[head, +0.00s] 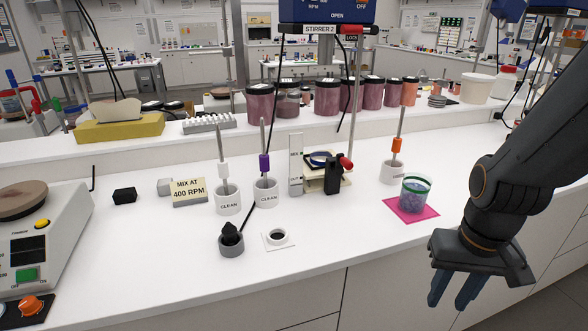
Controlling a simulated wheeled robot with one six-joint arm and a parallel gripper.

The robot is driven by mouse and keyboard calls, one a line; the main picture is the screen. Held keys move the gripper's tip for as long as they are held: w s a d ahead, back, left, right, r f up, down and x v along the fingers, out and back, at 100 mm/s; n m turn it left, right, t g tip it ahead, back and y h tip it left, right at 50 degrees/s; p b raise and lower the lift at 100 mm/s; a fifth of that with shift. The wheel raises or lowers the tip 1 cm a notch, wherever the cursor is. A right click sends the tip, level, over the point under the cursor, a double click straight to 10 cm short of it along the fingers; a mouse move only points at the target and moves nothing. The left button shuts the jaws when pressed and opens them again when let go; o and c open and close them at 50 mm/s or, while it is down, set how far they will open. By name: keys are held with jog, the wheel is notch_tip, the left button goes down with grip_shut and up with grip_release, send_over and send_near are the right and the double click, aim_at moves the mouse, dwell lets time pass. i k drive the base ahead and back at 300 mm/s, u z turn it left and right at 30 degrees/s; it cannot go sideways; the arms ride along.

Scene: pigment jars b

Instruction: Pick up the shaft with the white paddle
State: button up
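A thin metal shaft with a white part (223,170) on it stands upright in a white cup marked CLEAN (229,203). Its lower end is hidden inside the cup. A similar shaft with a purple part (264,163) stands in a second CLEAN cup (265,192) just to the right. A third shaft, with an orange part (397,145), stands in another white cup (391,174) farther right. My gripper (455,290) is at the lower right, far from the white-marked shaft. Its two blue fingers point down, apart, with nothing seen between them.
A MIX AT 400 RPM sign (189,192) is left of the cups.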

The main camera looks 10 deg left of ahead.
aim_at(222, 164)
jog(key=z, duration=1.25)
jog(key=k, duration=1.25)
jog(key=u, duration=1.95)
jog(key=i, duration=0.4)
jog(key=z, duration=0.05)
